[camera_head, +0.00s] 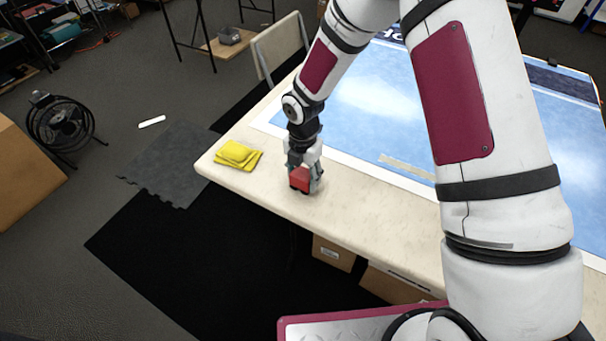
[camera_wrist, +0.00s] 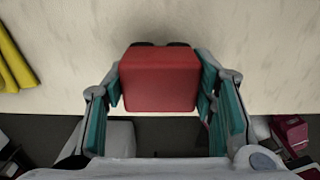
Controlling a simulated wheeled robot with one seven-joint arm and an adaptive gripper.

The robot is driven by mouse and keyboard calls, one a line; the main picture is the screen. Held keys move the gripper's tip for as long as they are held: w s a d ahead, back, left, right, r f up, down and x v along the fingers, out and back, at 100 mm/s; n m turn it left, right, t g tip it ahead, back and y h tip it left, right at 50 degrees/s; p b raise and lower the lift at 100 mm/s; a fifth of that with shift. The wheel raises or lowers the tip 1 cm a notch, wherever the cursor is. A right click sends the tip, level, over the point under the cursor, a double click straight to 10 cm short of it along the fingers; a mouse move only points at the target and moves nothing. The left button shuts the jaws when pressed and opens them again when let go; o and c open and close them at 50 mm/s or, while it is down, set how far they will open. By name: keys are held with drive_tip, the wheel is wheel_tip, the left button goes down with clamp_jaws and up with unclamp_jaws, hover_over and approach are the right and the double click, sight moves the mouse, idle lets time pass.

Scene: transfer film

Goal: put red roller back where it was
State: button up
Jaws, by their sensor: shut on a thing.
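The red roller (camera_head: 300,178) shows as a red block at the front left part of the table, near its front edge. In the wrist view the red roller (camera_wrist: 160,78) sits between the two teal-padded fingers, with small dark parts at its far side. My gripper (camera_head: 303,172) points down and is shut on the red roller; it also shows in the wrist view (camera_wrist: 160,100). The roller is at or just above the tabletop; I cannot tell whether it touches. Its underside is hidden.
A folded yellow cloth (camera_head: 238,155) lies left of my gripper on the cream table (camera_head: 365,215); it also shows in the wrist view (camera_wrist: 12,65). A blue and white printed sheet (camera_head: 375,105) covers the table's right part. Cardboard boxes (camera_head: 333,253) stand below the front edge.

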sight(303, 173)
drive_tip(key=shift+f, duration=0.15)
drive_tip(key=o, duration=1.2)
wheel_tip(303, 173, up, 12)
drive_tip(key=shift+r, duration=0.25)
drive_tip(key=shift+r, duration=0.1)
